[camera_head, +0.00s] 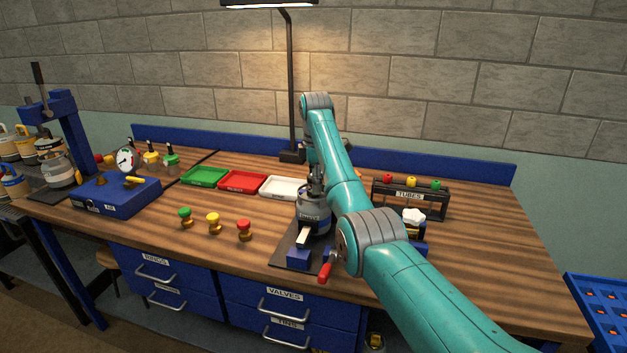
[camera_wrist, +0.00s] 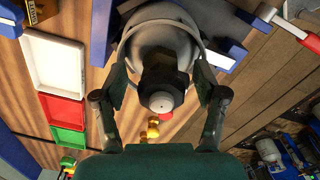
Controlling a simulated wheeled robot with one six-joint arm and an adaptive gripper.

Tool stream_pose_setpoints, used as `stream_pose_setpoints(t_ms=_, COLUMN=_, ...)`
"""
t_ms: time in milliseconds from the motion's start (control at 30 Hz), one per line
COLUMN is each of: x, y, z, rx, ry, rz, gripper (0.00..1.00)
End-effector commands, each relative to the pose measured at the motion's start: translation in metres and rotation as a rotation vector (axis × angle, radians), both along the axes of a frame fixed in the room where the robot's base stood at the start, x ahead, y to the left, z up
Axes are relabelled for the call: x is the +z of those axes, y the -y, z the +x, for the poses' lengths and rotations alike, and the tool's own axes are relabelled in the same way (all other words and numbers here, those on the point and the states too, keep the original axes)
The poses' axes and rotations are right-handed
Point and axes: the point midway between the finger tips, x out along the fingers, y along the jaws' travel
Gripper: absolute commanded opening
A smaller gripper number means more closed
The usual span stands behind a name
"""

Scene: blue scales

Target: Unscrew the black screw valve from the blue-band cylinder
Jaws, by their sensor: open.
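The grey cylinder (camera_head: 313,222) stands upright in a blue clamp on a dark plate, with a pale label; its band colour is hard to make out. In the wrist view its pale rounded top (camera_wrist: 165,18) is seen from above. The black screw valve (camera_wrist: 165,76) sits on that top, with a light grey round tip facing the camera. My gripper (camera_wrist: 160,84) is open, one finger on each side of the valve, with gaps showing. In the head view my gripper (camera_head: 315,180) is above the cylinder, partly hidden by my arm.
The clamp has a red handle (camera_head: 325,271). Green (camera_head: 185,217), yellow (camera_head: 213,223) and red (camera_head: 244,231) valves stand to the left. Green (camera_head: 204,176), red (camera_head: 242,181) and white (camera_head: 279,188) trays lie behind. A tube rack (camera_head: 408,196) and lamp post (camera_head: 291,90) stand nearby.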

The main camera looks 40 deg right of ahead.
Motion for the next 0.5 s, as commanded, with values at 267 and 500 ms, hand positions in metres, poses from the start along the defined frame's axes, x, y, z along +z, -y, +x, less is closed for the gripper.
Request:
stream_pose_setpoints(t_ms=267, x=0.0002, y=-0.0002, z=0.0001, rx=0.0, ry=0.0, rz=0.0, gripper=0.16)
stream_pose_setpoints(t_ms=500, x=0.0003, y=0.0, z=0.0004, rx=0.044, ry=0.001, rz=0.0, gripper=0.0)
